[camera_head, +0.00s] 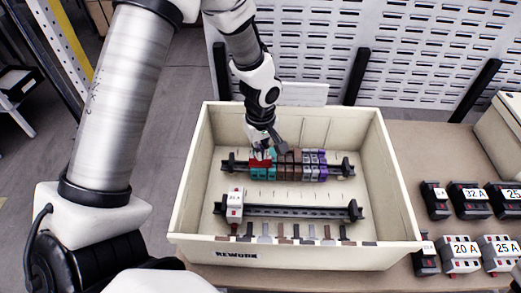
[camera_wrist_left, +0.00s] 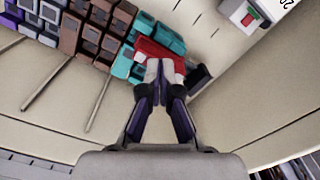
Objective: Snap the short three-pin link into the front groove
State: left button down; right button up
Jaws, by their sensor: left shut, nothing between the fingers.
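The red link (camera_head: 260,162) lies across the teal terminal blocks (camera_head: 270,173) at the left end of the rear rail. In the left wrist view the red link (camera_wrist_left: 152,50) lies on top of the teal blocks (camera_wrist_left: 124,66). Its pins and the grooves are too small or hidden to tell if it is fully seated. My left gripper (camera_head: 262,149) is over the link; in the left wrist view its closed fingertips (camera_wrist_left: 158,72) meet at the link's edge, with nothing between them. My right gripper is in neither view.
A cream bin (camera_head: 404,205) marked REWORK surrounds the rails. The front rail (camera_head: 290,212) carries a white breaker (camera_head: 235,206) at its left end. Brown and purple blocks (camera_head: 315,164) continue right of the teal ones. Breakers (camera_head: 468,201) stand on the table to the right.

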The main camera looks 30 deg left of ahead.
pick_arm(q)
jog(key=shift+r+p, duration=2)
jog(key=shift+r, duration=0.5)
jog(key=shift+r, duration=0.1)
notch_tip(320, 180, up, 15)
jog(key=p, duration=1.2)
jog(key=shift+f, duration=0.2)
